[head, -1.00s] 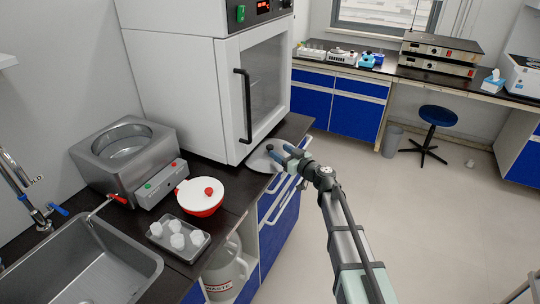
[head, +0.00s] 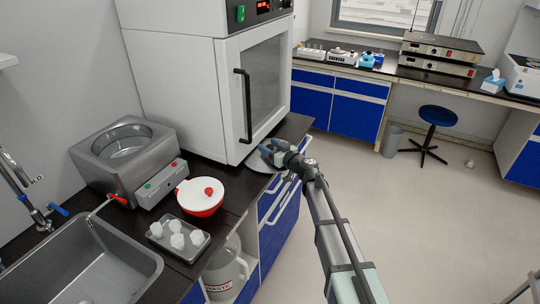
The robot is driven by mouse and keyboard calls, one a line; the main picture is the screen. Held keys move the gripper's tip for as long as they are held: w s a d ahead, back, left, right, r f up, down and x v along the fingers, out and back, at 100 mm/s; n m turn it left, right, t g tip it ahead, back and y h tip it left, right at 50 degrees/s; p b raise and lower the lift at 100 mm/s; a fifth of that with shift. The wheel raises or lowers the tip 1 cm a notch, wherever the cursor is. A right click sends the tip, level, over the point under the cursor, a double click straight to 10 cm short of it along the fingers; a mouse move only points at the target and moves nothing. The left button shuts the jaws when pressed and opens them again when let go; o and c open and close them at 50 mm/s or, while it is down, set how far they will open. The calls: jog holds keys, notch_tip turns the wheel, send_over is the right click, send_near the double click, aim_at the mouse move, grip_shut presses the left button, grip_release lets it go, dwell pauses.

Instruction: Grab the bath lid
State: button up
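The bath lid (head: 257,164) is a flat grey disc lying on the dark counter, in front of the white oven's door and close to the counter's right edge. My gripper (head: 268,151) is over the lid, with its blue fingers at the lid's middle, where the knob was visible before. The fingers and wrist hide the knob and part of the disc. I cannot tell whether the fingers are apart around the knob or shut on it. The grey bath (head: 162,168) stands at the left with its round opening uncovered.
The white oven (head: 228,95) rises just behind the lid. A red-and-white bowl (head: 200,197) and a tray of white pieces (head: 179,253) stand nearer the sink (head: 92,272).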

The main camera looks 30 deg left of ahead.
grip_shut()
dwell(0.3)
jog(key=shift+r, duration=0.15)
